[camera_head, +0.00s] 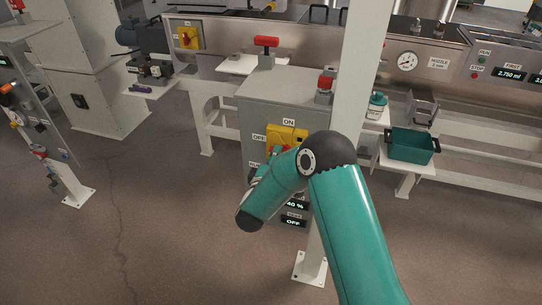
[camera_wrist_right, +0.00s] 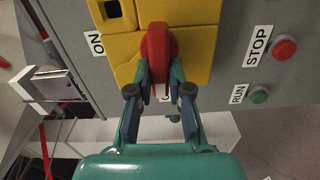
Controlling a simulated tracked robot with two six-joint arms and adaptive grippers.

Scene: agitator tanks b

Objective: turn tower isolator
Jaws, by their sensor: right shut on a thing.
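The tower isolator is a yellow plate (camera_head: 287,137) on the front of a grey cabinet, with ON above it and OFF at its left. In the right wrist view the yellow plate (camera_wrist_right: 197,42) fills the top, with a red knob (camera_wrist_right: 158,42) on it. The knob's handle points down in that view, toward a label mostly hidden between the fingers; ON is at the left. My right gripper (camera_wrist_right: 160,72) is shut on the red knob, one finger on each side. In the head view my teal arm hides most of this grip. My left gripper is not in view.
A red STOP button (camera_wrist_right: 284,47) and a green RUN button (camera_wrist_right: 260,95) sit beside the plate. A white post (camera_head: 357,85) stands close to the right of the cabinet (camera_head: 256,108). Another yellow switch plate (camera_head: 189,38) is at the upper left. A teal bin (camera_head: 410,147) is at the right.

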